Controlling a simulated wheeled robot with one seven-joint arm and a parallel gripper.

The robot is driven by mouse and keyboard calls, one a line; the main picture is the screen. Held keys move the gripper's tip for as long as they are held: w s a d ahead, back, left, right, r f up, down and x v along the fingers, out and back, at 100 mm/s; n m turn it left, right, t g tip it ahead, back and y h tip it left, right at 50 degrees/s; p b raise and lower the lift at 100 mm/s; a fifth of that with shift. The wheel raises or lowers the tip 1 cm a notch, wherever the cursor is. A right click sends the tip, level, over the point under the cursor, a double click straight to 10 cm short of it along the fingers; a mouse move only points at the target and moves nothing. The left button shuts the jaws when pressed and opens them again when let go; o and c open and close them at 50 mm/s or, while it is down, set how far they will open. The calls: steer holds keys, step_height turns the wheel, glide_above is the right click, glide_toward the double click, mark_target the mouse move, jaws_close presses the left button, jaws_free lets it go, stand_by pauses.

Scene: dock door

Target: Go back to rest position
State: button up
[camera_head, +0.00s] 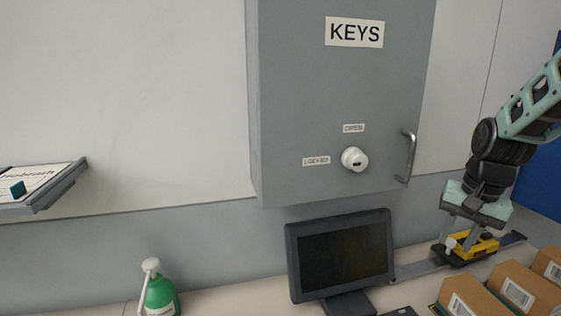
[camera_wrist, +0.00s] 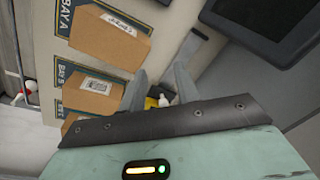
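My gripper (camera_head: 458,246) is at the right of the head view, pointing down at a yellow and black device (camera_head: 480,246) with a white knob. In the wrist view my gripper's two fingers (camera_wrist: 158,84) stand apart with a gap between them. A small part of the yellow device (camera_wrist: 152,103) shows low in that gap, mostly hidden by my gripper's dark front edge. The fingertips are close to the device; I cannot tell whether they touch it. A flat grey strip (camera_head: 416,269) runs along the counter to the device.
Cardboard boxes (camera_head: 517,292) stand in front of the device at right. A dark monitor (camera_head: 341,254) stands left of it, under a grey KEYS cabinet (camera_head: 310,100) with a white knob (camera_head: 354,159) and handle (camera_head: 406,156). A green pump bottle (camera_head: 160,294) and clipboard shelf (camera_head: 45,190) are at left.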

steer(key=s+a+f+n+g, duration=0.1)
steer(key=s+a+n, duration=1.4)
steer(key=s+a, duration=0.7)
steer(key=a+b, duration=0.1)
steer(key=a, duration=0.1)
steer(key=shift+s+a+f, duration=0.25)
steer(key=shift+a+f, duration=0.1)
steer(key=shift+a, duration=0.05)
stand_by(0.6)
jaws_close()
